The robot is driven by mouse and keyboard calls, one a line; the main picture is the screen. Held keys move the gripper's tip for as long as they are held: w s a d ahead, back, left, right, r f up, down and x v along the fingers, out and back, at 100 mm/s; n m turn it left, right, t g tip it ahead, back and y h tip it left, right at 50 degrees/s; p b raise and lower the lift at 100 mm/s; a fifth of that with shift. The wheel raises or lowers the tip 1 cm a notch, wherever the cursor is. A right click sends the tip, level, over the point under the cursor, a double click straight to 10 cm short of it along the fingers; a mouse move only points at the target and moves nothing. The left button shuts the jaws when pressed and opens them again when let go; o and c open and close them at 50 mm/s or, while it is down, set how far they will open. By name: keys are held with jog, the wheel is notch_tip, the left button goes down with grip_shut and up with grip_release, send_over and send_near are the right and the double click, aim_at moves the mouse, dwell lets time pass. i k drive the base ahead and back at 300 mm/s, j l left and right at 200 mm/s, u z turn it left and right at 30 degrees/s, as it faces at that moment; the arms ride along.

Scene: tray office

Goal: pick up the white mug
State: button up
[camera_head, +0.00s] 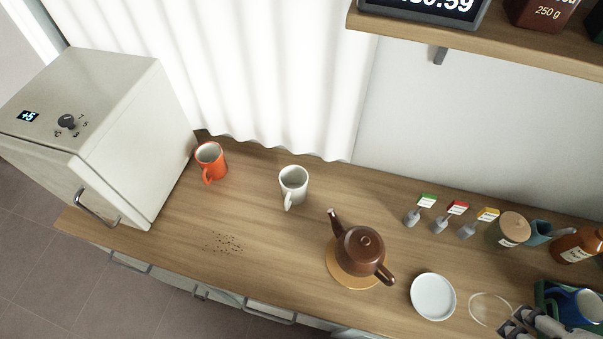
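The white mug (293,185) stands upright on the wooden counter (250,230), a little below the white curtain. Its handle points down toward the front of the counter. It is empty as far as I can see, and nothing touches it. A dark grey part at the lower right edge (530,325) may be part of my gripper, but I cannot tell. No clear gripper fingers show near the mug.
An orange mug (211,162) stands left of it beside the fridge (120,140). A brown teapot (358,250) on a round mat is to the lower right. A white plate (433,297), tea bags, jars and a blue mug (580,308) lie further right. Dark crumbs (225,242) are at lower left.

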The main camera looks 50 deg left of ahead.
aim_at(293, 180)
jog(key=u, duration=2.15)
jog(key=i+j+u, duration=0.2)
jog(key=k+j, duration=0.05)
jog(key=k, duration=0.05)
